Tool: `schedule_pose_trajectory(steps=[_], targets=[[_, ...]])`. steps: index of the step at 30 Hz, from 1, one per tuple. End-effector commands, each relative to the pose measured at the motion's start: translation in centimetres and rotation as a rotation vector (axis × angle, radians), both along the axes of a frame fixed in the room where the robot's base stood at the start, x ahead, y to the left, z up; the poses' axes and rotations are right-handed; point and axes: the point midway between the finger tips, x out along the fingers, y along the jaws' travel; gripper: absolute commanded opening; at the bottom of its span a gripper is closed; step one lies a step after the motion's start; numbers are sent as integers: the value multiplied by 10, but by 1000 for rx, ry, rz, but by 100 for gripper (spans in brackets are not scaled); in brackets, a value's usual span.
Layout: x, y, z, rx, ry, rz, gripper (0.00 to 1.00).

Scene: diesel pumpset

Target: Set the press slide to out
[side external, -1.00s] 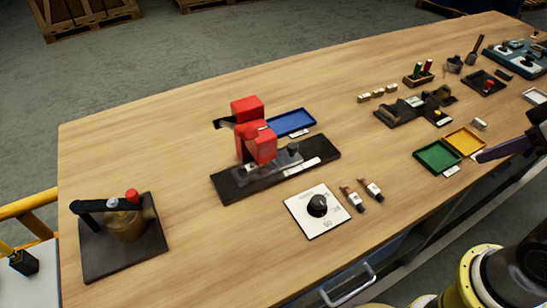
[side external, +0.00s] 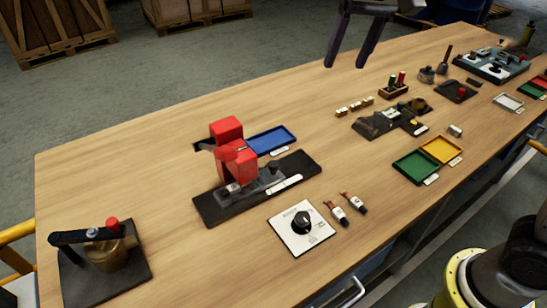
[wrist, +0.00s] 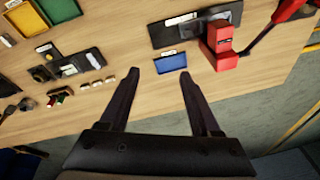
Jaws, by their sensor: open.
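The red press (side external: 235,162) stands on a dark base plate (side external: 208,210) left of the table's middle. A grey slide (side external: 262,183) lies low along that plate, beside a white label; I cannot tell its setting. The wrist view also shows the red press (wrist: 222,45) at the upper right, its grey parts mostly hidden or too small to make out. My gripper (side external: 348,64) is open and empty, high above the far side of the table, apart from the press. Its two spread fingers (wrist: 160,73) also show in the wrist view, pointing towards the table.
A blue tray (side external: 271,140) lies just behind the press. A white dial plate (side external: 301,229) and two small connectors lie in front. A pump-like unit (side external: 105,255) stands at the left. Green (side external: 414,168) and yellow (side external: 441,149) trays lie right.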

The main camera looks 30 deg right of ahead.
Motion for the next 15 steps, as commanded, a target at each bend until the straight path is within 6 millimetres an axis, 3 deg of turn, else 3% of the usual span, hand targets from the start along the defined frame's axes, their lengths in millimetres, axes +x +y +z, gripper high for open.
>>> schedule_pose_trajectory(steps=[3,7,11,15], targets=[[38,31,-27,-9,61,20,64],[67,62,-62,-26,119,57,64],[83,85,-97,-43,167,92,64],[83,98,-124,-61,214,115,64]])
